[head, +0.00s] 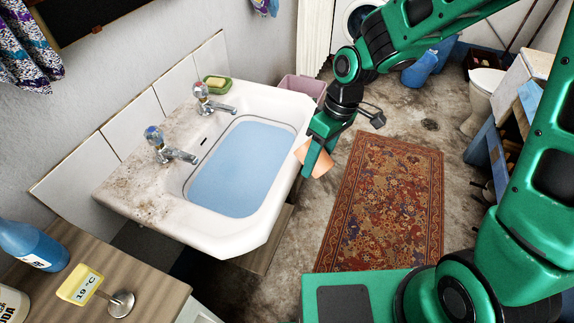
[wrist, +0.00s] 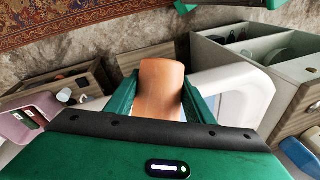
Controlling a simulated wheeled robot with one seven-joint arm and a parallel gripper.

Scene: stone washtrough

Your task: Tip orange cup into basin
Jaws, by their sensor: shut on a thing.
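The orange cup (head: 303,152) is between the fingers of my gripper (head: 318,157) in the head view, tilted, at the right rim of the basin. In the wrist view the cup (wrist: 161,88) sits between the two green fingers of my gripper (wrist: 160,97), which is shut on it. Its contents cannot be seen. The white basin (head: 262,103) holds blue water (head: 240,168). Part of the basin's white rim (wrist: 225,85) shows behind the cup in the wrist view.
Two taps (head: 168,147) stand on the basin's left ledge, with a green soap dish (head: 216,82) at the back. A wooden counter (head: 120,275) with a blue bottle (head: 30,243) and a yellow 19 °C sign (head: 80,285) is at front left. A patterned rug (head: 388,200) covers the floor right.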

